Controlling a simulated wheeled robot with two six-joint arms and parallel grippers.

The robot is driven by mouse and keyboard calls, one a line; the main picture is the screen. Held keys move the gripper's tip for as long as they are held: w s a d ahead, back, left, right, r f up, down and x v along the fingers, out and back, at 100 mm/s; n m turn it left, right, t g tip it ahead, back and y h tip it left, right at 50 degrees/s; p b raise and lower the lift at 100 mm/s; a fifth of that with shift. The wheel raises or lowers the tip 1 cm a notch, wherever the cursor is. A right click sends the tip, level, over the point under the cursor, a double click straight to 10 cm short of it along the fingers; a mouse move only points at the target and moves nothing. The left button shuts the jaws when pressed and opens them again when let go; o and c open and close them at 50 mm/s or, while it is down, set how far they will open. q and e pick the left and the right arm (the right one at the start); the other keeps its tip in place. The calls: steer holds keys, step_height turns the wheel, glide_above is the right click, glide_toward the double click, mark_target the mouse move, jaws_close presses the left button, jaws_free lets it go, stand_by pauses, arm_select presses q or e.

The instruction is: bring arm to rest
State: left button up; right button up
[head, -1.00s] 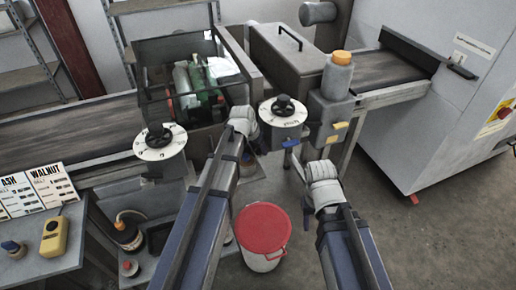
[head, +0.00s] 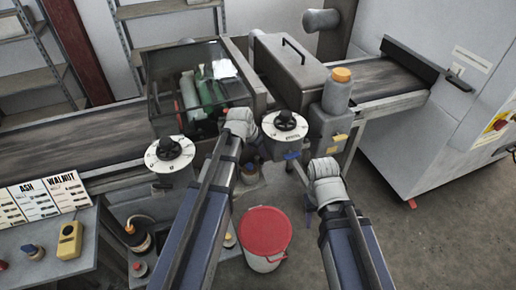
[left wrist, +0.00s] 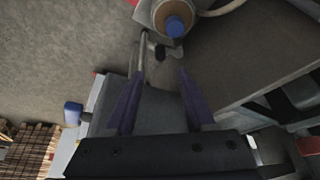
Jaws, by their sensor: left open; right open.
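My left arm reaches up the middle of the head view, its gripper end (head: 240,124) in front of the glass-sided box and left of the right dial; its fingers are hard to make out there. In the left wrist view the two dark fingers of the left gripper (left wrist: 158,82) are apart with nothing between them. A brown round container with a blue cap (left wrist: 175,26) lies beyond the fingertips. My right arm comes in from lower right; its gripper end (head: 325,180) is right of the machine's front and above the red-lidded bucket's level. Its fingers are mostly hidden, and no held object shows.
The red-lidded bucket (head: 264,231) stands on the floor between my arms. Two white dials (head: 169,153) (head: 285,126) flank the left gripper. An orange-capped grey canister (head: 337,92) stands behind the right gripper. A table with cards (head: 50,198) is left. Floor at right is clear.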

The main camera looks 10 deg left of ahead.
stand_by(0.4)
arm_select(q)
steer(key=s+d+f+n+g+y, duration=0.1)
steer(key=s+f+n+g, duration=0.2)
steer(key=s, duration=1.5)
steer(key=s+d+r+m+g+y, duration=0.1)
steer(key=s+d+m, duration=0.2)
steer(key=d, duration=0.8)
steer(key=shift+s+r+g+y, duration=0.2)
steer(key=shift+s+g+y, duration=0.15)
steer(key=shift+s, duration=0.25)
